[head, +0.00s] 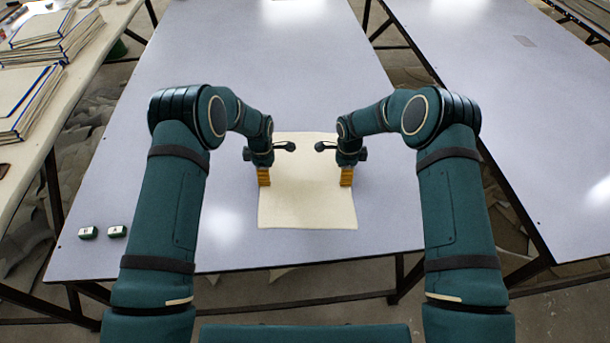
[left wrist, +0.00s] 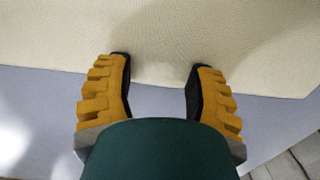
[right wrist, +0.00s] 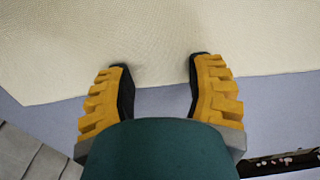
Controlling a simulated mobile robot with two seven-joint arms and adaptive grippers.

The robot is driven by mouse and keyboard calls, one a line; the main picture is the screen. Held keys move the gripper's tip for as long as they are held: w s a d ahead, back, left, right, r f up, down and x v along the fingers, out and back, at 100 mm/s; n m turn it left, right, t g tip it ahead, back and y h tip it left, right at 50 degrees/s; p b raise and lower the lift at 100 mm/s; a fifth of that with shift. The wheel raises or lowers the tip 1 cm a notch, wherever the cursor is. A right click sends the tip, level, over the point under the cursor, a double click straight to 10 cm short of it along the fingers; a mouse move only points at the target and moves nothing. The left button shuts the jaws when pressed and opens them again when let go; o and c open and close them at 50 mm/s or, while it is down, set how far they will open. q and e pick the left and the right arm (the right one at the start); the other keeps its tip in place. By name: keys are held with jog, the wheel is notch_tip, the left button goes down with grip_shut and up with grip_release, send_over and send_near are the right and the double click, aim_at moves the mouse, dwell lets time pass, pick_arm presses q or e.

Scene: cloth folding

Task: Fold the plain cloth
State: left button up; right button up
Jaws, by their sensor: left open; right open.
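The plain cream cloth (head: 306,200) lies flat and spread out on the grey-blue table (head: 190,240). My left gripper (head: 264,184) is at the cloth's left edge, and my right gripper (head: 346,184) is at its right edge. In the left wrist view the yellow fingers of the left gripper (left wrist: 161,62) are apart, with their tips over the cloth's edge (left wrist: 160,35). In the right wrist view the right gripper (right wrist: 160,62) is likewise open, with its tips over the cloth's edge (right wrist: 160,35). Nothing is held. Whether the tips touch the cloth I cannot tell.
Stacked boards (head: 40,45) stand on a side table at the left. Another table (head: 500,60) is at the right.

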pick_arm(q)
jog(key=shift+s+f, duration=0.1)
jog(key=c, duration=0.8)
pick_arm(e)
jog(key=c, duration=0.8)
pick_arm(q)
grip_shut()
pick_arm(e)
jog(key=shift+f, duration=0.15)
grip_shut()
pick_arm(q)
jog(key=shift+f, duration=0.1)
pick_arm(e)
jog(key=shift+s, duration=0.1)
pick_arm(q)
jog(key=shift+s, duration=0.1)
pick_arm(e)
jog(key=shift+s+f, duration=0.1)
